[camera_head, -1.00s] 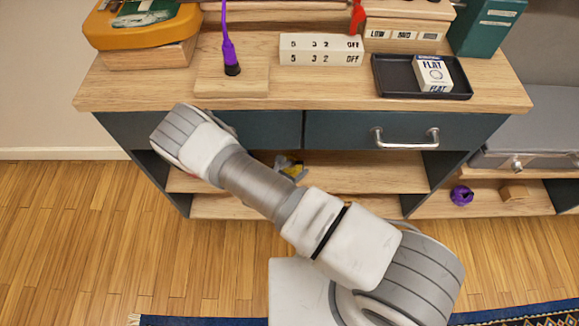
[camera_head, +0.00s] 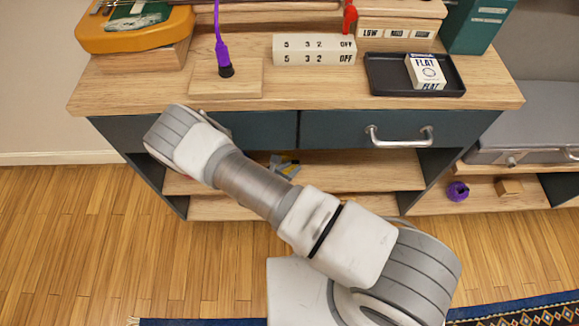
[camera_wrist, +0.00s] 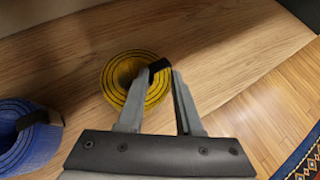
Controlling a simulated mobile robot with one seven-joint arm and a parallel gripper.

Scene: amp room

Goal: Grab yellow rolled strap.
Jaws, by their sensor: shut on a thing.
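The yellow rolled strap (camera_wrist: 120,88) lies on a wooden shelf in the wrist view, its spiral end facing the camera and a black band at its upper right. My gripper (camera_wrist: 158,72) is shut on the right part of the strap's wall, one finger inside the roll's edge area and one outside.
A blue rolled strap (camera_wrist: 25,138) is on the shelf left of my gripper. The drawer with a metal handle (camera_head: 400,136) and the countertop (camera_head: 300,92) are above. A purple roll (camera_head: 458,191) and small wooden block (camera_head: 508,187) sit on the right shelf. Shelf right of the yellow roll is clear.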

